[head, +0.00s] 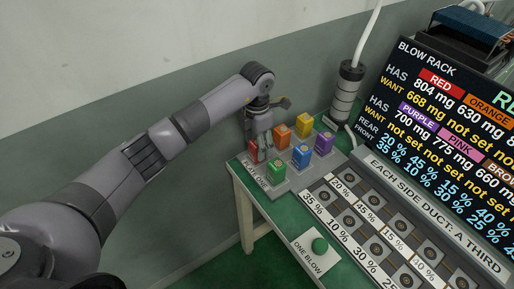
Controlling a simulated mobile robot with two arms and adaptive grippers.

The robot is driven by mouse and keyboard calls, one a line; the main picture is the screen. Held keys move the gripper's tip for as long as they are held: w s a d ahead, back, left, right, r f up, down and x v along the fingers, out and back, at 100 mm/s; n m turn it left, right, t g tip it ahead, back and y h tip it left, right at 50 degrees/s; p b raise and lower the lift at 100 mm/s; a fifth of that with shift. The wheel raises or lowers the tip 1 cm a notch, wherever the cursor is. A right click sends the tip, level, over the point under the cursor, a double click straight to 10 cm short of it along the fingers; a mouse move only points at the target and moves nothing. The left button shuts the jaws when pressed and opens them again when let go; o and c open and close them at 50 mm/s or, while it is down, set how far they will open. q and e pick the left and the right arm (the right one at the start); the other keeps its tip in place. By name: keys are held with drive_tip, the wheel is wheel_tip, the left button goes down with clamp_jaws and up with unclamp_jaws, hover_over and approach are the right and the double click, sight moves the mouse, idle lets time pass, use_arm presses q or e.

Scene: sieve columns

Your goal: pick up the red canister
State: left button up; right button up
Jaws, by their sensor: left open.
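The red canister (252,149) stands at the left end of the back row on a grey tray, partly hidden by my left gripper. My left gripper (264,154) points down at the tray, open, its fingers at or just beside the red canister. I cannot tell whether the fingers touch it or stand around it. My right gripper is not in view.
Orange (282,136), yellow (304,124), green (276,173), blue (301,156) and purple (323,144) canisters stand close by. A grey cylinder with a hose (346,93) rises behind.

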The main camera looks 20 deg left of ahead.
use_arm(q)
drive_tip(key=shift+f, duration=0.8)
drive_tip(key=shift+c, duration=0.3)
drive_tip(key=c, duration=1.3)
drive_tip(key=shift+r, duration=0.1)
